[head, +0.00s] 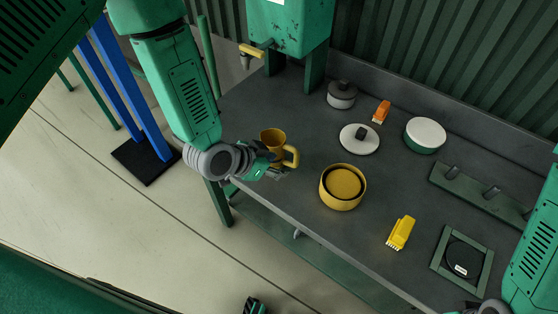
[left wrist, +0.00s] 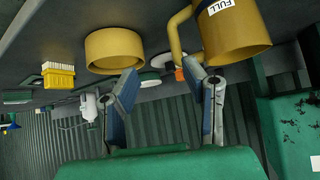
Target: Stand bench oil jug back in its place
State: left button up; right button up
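The yellow jug (head: 272,139), with a handle on its right side, appears upright near the bench's left end. The left wrist view shows the jug (left wrist: 235,35) with a dark band and a label reading FULL. My left gripper (head: 280,172) is at the jug's near side, partly covering its lower part. Contact cannot be told. A green square frame (head: 440,268) with a dark round middle and a white label lies at the bench's right.
On the grey bench (head: 300,215) are a round yellow container (head: 343,187), a yellow brush (head: 401,232), an orange brush (head: 382,111), a white lid (head: 350,143), a grey pot (head: 341,97), a white-topped green tin (head: 425,135) and a pegged rack (head: 465,190). A green tank (head: 290,30) stands behind.

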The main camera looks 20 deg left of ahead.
pick_arm(q)
jog(key=shift+s+a+r, duration=0.2)
jog(key=shift+s+r, duration=0.1)
jog(key=shift+r, duration=0.05)
jog(key=v, duration=1.1)
jog(key=shift+s+a+r, duration=0.2)
jog(key=shift+a+r, duration=0.05)
jog(key=s+a+f+n+g+y+b, duration=0.2)
jog(key=s+f+b, duration=0.5)
jog(key=f, duration=0.7)
jog(key=s+a+f+n+g+y+b, duration=0.3)
jog(key=s+a+f+n+g+b, duration=0.1)
jog(key=s+f, duration=0.8)
notch_tip(320, 180, down, 3)
jog(key=a+n+b, duration=0.1)
jog(key=a+b, duration=0.1)
jog(key=b, duration=0.1)
jog(key=shift+a+f+g+b, duration=0.25)
jog(key=shift+a+g+b, duration=0.05)
jog(key=shift+a, duration=0.05)
